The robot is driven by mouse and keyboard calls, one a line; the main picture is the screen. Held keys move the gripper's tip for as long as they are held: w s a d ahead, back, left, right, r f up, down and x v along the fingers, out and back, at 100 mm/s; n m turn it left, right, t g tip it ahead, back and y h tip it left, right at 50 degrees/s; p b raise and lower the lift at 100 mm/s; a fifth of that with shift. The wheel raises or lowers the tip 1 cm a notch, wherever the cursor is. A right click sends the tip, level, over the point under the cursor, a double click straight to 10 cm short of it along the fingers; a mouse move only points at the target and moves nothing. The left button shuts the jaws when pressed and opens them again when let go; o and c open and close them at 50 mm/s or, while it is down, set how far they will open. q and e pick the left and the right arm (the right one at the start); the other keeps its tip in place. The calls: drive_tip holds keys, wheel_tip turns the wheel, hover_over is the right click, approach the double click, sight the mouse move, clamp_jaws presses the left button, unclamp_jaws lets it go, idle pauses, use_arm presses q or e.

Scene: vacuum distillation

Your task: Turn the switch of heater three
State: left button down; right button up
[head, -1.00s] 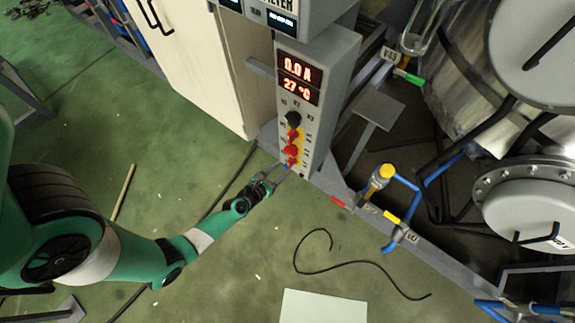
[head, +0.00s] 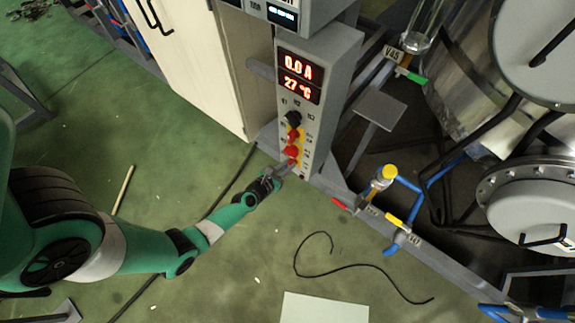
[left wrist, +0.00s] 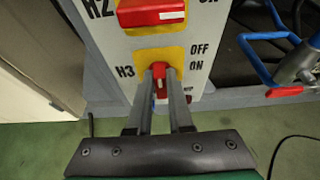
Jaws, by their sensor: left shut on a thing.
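The heater three switch is a red handle (left wrist: 159,72) on a yellow plate, marked H3 with OFF and ON at its right in the left wrist view. It also shows low on the control panel in the head view (head: 291,163). My left gripper (left wrist: 160,80) is shut on this handle, one finger on each side, and the fingers hide part of it. In the head view the left gripper (head: 284,167) reaches the panel from the lower left. The handle looks roughly upright in the left wrist view. My right gripper is not in view.
The H2 red switch (left wrist: 152,12) sits just above H3. The panel display (head: 298,78) reads 0.0 A and 27 °C. A white cabinet (head: 195,70) stands left of the panel. Blue pipes with a yellow valve (head: 389,172) are at the right.

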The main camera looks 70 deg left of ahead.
use_arm(q)
drive_tip(key=shift+w+d+f+m+g+y+p, duration=0.1)
drive_tip(key=shift+d+m+g+y+p, duration=0.15)
drive_tip(key=shift+m+y, duration=0.4)
drive_tip(key=shift+w+d+m+g+y+p, duration=0.15)
drive_tip(key=shift+m+y+p, duration=0.25)
drive_tip(key=shift+m, duration=0.5)
drive_tip(key=shift+d+f+m+g+y+p, duration=0.1)
drive_tip(key=shift+m+g+y+p, duration=0.15)
drive_tip(key=shift+m+y, duration=0.4)
drive_tip(key=c, duration=0.8)
unclamp_jaws()
drive_tip(key=shift+r, duration=0.1)
